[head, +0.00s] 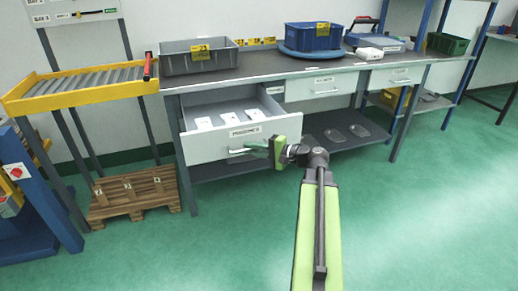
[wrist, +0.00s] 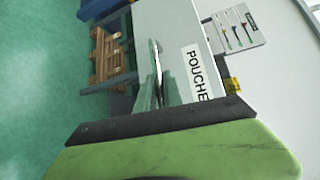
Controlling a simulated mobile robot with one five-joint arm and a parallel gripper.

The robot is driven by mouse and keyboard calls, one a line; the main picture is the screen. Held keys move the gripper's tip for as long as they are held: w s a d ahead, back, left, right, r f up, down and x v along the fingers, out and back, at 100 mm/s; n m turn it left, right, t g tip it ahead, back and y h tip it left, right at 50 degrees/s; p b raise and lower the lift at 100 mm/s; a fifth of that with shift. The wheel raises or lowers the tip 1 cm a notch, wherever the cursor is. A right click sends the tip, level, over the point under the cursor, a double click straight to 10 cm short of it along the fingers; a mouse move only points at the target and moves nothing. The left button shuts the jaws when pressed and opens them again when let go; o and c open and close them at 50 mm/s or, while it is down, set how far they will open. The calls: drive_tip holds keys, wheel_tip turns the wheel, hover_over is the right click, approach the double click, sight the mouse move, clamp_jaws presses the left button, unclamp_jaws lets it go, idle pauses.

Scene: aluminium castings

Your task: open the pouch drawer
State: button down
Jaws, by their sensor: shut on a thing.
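The pouch drawer (head: 215,147) is the left drawer of the workbench and stands pulled out, with white pouches (head: 228,119) lying inside. Its front carries a bar handle and a label, which shows as "POUCHE" in the wrist view (wrist: 196,75). My gripper (head: 270,149) is at the right part of the handle (head: 243,151) and is shut on it. In the wrist view the handle (wrist: 157,62) runs up from between my fingers (wrist: 152,98). The exact contact at the fingertips is partly hidden.
Two other drawers (head: 320,85) (head: 398,77) are shut. A grey bin (head: 180,65) and a blue crate (head: 312,38) stand on the workbench. A yellow roller conveyor (head: 80,90) and a wooden pallet (head: 132,193) are at left. The green floor in front is clear.

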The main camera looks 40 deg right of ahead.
drive_tip(key=shift+s+a+y, duration=0.1)
drive_tip(key=shift+a+y, duration=0.2)
drive_tip(key=shift+a, duration=0.25)
drive_tip(key=c, duration=1.6)
unclamp_jaws()
drive_tip(key=shift+o, duration=0.5)
drive_tip(key=shift+d, duration=0.1)
drive_tip(key=p+v, duration=0.2)
drive_tip(key=v, duration=1.5)
drive_tip(key=shift+s+r, duration=0.2)
